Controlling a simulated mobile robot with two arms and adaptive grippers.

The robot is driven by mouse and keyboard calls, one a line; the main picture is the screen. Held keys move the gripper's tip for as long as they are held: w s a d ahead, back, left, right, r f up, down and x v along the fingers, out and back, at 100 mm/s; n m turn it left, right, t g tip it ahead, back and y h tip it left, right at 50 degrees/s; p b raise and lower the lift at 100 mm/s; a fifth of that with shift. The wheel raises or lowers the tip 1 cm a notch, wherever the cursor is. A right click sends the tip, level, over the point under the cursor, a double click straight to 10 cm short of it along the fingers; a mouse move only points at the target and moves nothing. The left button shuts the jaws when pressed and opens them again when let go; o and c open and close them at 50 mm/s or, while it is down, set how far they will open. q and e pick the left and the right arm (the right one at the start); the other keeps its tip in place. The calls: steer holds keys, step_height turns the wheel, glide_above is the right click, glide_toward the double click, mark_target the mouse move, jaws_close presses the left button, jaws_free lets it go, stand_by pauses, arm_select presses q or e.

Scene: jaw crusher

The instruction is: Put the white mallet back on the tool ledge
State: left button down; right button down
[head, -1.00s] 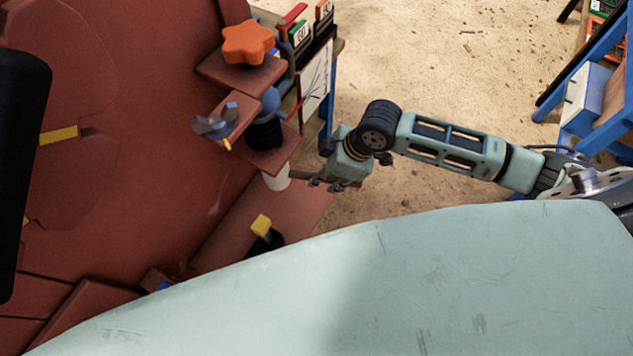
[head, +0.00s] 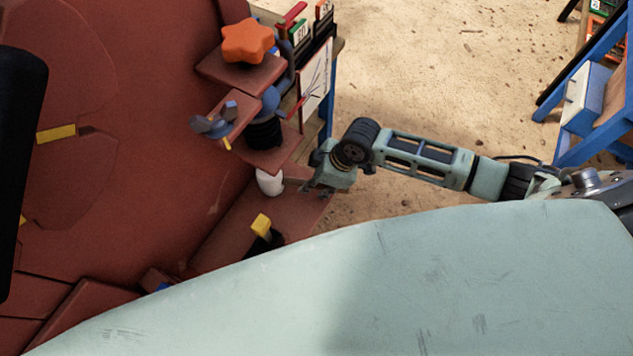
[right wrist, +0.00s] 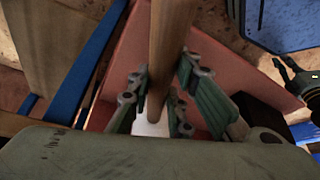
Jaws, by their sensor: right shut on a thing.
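The white mallet shows its white head (head: 269,183) in the head view, just over the lower red ledge (head: 296,208). My right gripper (head: 312,186) is shut on its wooden handle, to the right of the head. In the right wrist view the brown handle (right wrist: 174,45) runs between the fingers (right wrist: 158,100), and part of the white head (right wrist: 152,126) shows below them. The ledge (right wrist: 228,72) lies behind the handle there. I cannot tell whether the mallet touches the ledge.
A yellow-topped black piece (head: 261,226) stands on the lower ledge. Above are stepped red shelves with a black ribbed part (head: 264,134), a grey-blue winged part (head: 213,123) and an orange star-shaped knob (head: 248,42).

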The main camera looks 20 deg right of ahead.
steer(key=c, duration=1.6)
jaws_free()
steer(key=p+v, duration=0.1)
steer(key=v, duration=1.1)
